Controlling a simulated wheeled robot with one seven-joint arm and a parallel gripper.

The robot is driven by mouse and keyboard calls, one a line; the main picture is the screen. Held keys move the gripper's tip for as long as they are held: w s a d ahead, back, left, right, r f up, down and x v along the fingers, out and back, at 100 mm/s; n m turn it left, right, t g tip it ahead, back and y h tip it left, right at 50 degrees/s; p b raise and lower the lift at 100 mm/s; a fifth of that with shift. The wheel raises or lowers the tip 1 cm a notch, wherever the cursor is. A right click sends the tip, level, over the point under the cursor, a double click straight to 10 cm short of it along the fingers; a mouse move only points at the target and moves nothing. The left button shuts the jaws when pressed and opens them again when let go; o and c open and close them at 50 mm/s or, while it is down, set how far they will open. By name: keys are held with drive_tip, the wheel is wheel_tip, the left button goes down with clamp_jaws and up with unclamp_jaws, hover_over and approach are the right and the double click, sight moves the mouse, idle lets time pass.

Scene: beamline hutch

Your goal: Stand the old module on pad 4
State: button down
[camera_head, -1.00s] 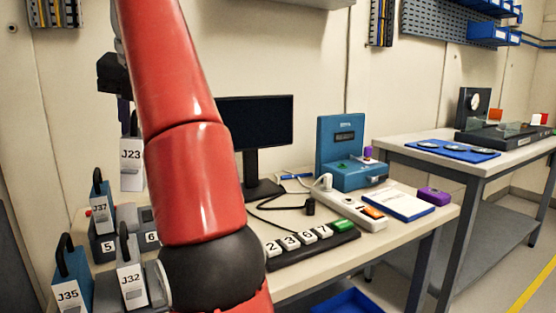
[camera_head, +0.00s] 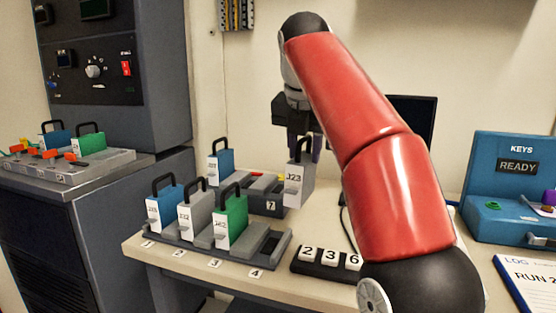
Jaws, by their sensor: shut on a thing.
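My gripper (camera_head: 300,134) is shut on a grey module (camera_head: 297,187) with a white label reading J23. It holds the module upright, in front of the wall and right of the back rack. Pad 4 (camera_head: 268,245) is the empty rightmost place of the front rack, above the label 4. The module hangs above and behind pad 4, clear of it. On the same rack stand a blue module (camera_head: 165,207) at 1, a grey module labelled J32 (camera_head: 192,216) at 2 and a green module (camera_head: 231,219) at 3. The fingertips are partly hidden.
A back rack (camera_head: 268,204) holds a blue module (camera_head: 221,164) at its left; a place marked 7 is at its right. A black strip of numbered keys (camera_head: 318,267) lies right of pad 4. A blue key box (camera_head: 513,190) and a log book (camera_head: 530,280) are farther right.

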drive_tip(key=a+f+n, duration=0.1)
drive_tip(key=a+f, duration=0.2)
drive_tip(key=a, duration=0.4)
wheel_tip(320, 180, down, 7)
drive_tip(key=b, duration=0.2)
drive_tip(key=shift+d, duration=0.2)
drive_tip(key=shift+w, duration=0.1)
drive_tip(key=shift+p, duration=0.35)
idle(0.5)
drive_tip(key=shift+r+p, duration=0.1)
drive_tip(key=shift+p, duration=0.25)
drive_tip(key=shift+f, duration=0.55)
idle(1.3)
drive_tip(key=c, duration=0.9)
unclamp_jaws()
drive_tip(key=shift+c, duration=0.2)
